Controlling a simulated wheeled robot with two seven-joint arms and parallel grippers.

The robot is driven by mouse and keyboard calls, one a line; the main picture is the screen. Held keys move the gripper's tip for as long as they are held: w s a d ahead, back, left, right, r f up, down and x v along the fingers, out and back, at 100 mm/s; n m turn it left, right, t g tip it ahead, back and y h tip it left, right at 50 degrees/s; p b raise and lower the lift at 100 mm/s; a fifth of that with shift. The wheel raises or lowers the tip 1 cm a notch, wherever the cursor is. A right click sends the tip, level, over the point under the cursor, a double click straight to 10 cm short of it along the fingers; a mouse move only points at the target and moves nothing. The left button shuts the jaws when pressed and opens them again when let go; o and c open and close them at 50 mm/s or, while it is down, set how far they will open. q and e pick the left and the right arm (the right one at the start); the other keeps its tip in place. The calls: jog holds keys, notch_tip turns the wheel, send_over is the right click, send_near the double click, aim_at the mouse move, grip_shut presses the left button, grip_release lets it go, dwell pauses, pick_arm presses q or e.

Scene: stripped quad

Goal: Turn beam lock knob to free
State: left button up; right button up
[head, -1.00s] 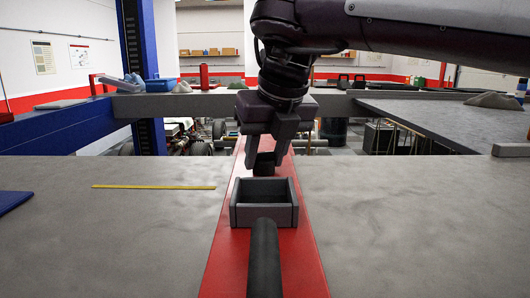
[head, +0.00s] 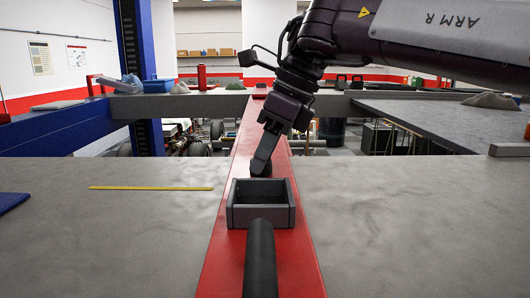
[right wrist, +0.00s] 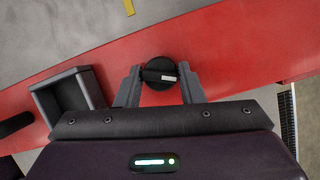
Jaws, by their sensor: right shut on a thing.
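The beam lock knob is a round black knob (right wrist: 161,74) with a white mark on its grip bar, set on the red beam (right wrist: 225,50). In the right wrist view it sits between the two fingers of my right gripper (right wrist: 159,84), which is shut on it. The white mark lies to the right of the knob's middle. In the head view my right gripper (head: 263,160) reaches down to the beam (head: 225,255), just beyond the open grey box, and mostly hides the knob (head: 261,170). My left gripper is not in view.
An open grey box (head: 232,205) and a black bar (head: 261,260) stand on the beam nearer me. Grey tabletops lie on both sides, with a yellow strip (head: 150,188) on the left one. A red cylinder (head: 202,77) stands at the back.

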jog(key=n+g, duration=0.2)
jog(key=n, duration=0.3)
jog(key=shift+w, duration=0.15)
dwell(0.6)
jog(key=o, duration=0.9)
jog(key=shift+a, duration=0.15)
jog(key=shift+o, duration=0.2)
jog(key=v, duration=0.7)
jog(key=shift+r, duration=0.35)
jog(key=shift+w+f, duration=0.1)
jog(key=shift+w, duration=0.05)
